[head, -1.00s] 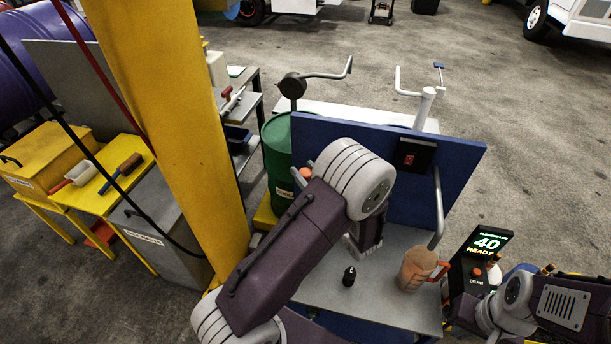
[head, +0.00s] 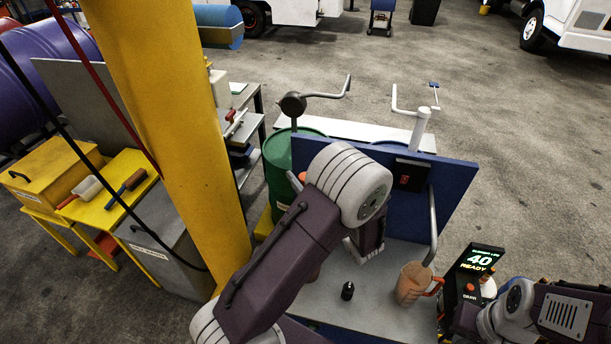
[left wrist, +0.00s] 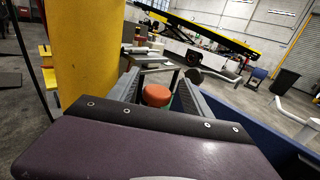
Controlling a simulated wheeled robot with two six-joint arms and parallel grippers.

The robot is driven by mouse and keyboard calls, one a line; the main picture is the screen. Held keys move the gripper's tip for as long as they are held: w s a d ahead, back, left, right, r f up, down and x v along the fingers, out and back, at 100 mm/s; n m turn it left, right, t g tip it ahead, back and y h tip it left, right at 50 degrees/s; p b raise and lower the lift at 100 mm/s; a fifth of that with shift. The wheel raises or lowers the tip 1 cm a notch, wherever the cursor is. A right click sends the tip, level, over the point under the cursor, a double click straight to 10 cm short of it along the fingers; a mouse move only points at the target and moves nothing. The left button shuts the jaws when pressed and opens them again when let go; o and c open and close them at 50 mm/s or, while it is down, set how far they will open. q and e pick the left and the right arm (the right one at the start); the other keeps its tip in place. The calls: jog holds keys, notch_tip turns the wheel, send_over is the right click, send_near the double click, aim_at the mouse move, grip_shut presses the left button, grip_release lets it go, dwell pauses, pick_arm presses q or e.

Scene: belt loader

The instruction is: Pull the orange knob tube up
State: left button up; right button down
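The orange knob (left wrist: 156,95) shows in the left wrist view between the two grey fingers of my left gripper (left wrist: 160,80). The fingers stand apart, with a gap on each side of the knob. The tube under the knob is hidden by the gripper's dark body. In the head view a small orange piece (head: 303,177) shows beside my left arm, in front of the green drum.
A yellow post (head: 180,140) and the green drum (head: 277,165) are at left.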

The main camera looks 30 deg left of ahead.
pick_arm(q)
jog(key=shift+f, duration=0.1)
jog(key=shift+s+d+f, duration=0.1)
jog(key=shift+d, duration=0.2)
jog(key=b+v, duration=0.1)
jog(key=v, duration=0.7)
jog(key=shift+s+d, duration=0.15)
jog(key=shift+d, duration=0.05)
